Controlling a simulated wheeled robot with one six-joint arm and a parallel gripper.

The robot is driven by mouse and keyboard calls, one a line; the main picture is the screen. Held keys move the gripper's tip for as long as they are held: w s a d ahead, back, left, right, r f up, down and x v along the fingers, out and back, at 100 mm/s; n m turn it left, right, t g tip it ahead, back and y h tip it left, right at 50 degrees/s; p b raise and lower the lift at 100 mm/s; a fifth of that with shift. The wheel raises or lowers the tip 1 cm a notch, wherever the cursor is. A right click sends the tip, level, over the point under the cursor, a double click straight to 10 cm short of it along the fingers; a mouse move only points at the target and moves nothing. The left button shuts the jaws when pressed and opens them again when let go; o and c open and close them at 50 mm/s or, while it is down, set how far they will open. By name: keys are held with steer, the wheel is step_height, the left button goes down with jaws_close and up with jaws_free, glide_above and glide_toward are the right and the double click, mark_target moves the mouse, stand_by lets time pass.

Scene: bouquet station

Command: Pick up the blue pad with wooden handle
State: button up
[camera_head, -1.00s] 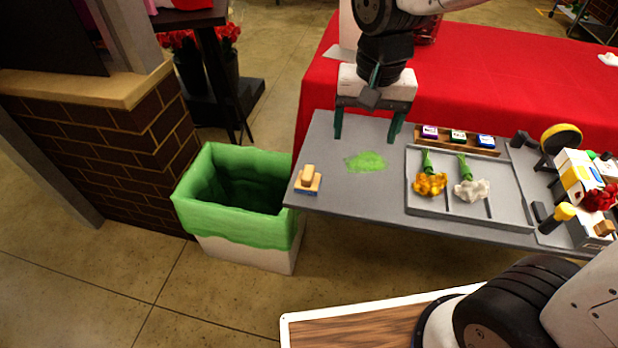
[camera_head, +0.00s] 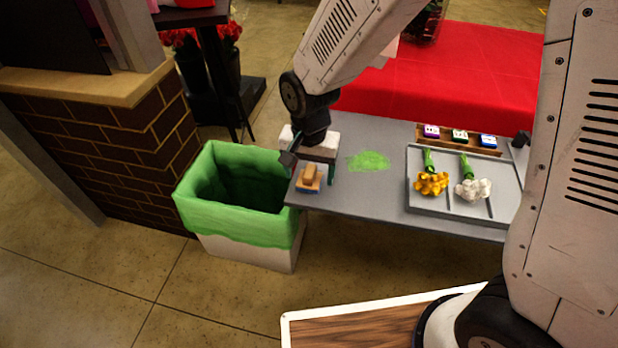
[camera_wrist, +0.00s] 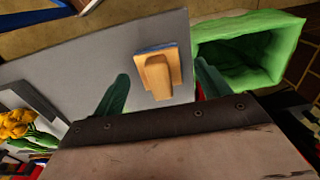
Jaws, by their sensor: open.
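The blue pad with wooden handle (camera_head: 309,180) lies on the left end of the grey table, near its edge. In the wrist view the pad (camera_wrist: 157,72) shows its wooden handle upward, with a blue rim along one side. My gripper (camera_head: 310,165) is above and just behind the pad in the head view. In the wrist view its two green fingers (camera_wrist: 160,92) are spread apart, with the pad lying between and beyond them. The gripper is open and empty, and no contact with the pad shows.
A green-lined bin (camera_head: 240,205) stands against the table's left end. A green patch (camera_head: 368,161) marks the tabletop right of the pad. A grey tray (camera_head: 450,210) holds yellow and white flowers. Small labelled boxes (camera_head: 459,137) stand behind it. My arm covers the right side.

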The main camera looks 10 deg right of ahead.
steer(key=shift+f, duration=0.5)
steer(key=c, duration=1)
steer(key=shift+c, duration=0.2)
steer(key=shift+r, duration=0.2)
